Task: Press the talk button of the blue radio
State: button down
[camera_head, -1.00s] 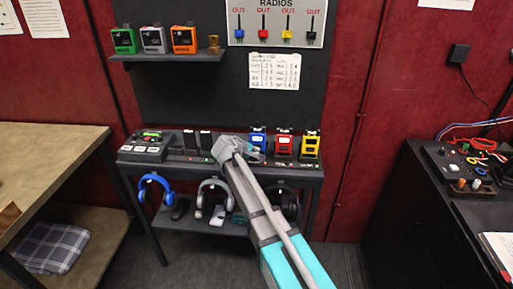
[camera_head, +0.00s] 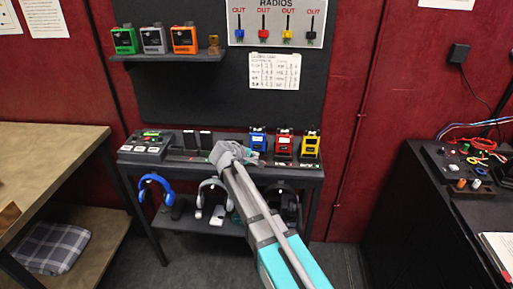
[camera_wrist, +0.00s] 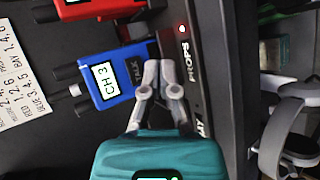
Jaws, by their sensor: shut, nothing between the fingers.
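The blue radio (camera_head: 257,141) stands in the row on the dark table, left of the red radio (camera_head: 283,145). In the wrist view the blue radio (camera_wrist: 105,84) shows a "CH 3" screen and a dark talk button (camera_wrist: 137,72) marked TALK near its lower end. My gripper (camera_head: 259,160) is in front of the blue radio's base. In the wrist view my gripper (camera_wrist: 160,64) is shut and empty, its fingertips close beside the talk button. I cannot tell whether they touch the radio.
The yellow radio (camera_head: 310,145) stands at the right end of the row. A control box (camera_head: 146,146) and dark upright devices stand to the left. Headphones (camera_head: 213,196) hang below the table's front edge. A shelf (camera_head: 170,57) is above.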

jog(key=shift+s, duration=1.2)
jog(key=s+d+f+m+g+y+p, duration=0.1)
jog(key=s+d+f+m+g, duration=0.15)
jog(key=s+d, duration=0.4)
jog(key=s+d+f+m+g+y+p, duration=0.1)
jog(key=s+d+m+g, duration=0.25)
jog(key=d, duration=0.55)
jog(key=s+d+m+g+y+p, duration=0.1)
jog(key=s+d+m+y, duration=0.1)
jog(key=s, duration=0.5)
jog(key=s+d+m+g+y+p, duration=0.1)
jog(key=s+d+m+g+y, duration=0.1)
jog(key=s+d+m, duration=0.2)
jog(key=shift+s+d+f+y, duration=0.45)
jog(key=shift+s+d, duration=0.35)
jog(key=shift+s, duration=0.55)
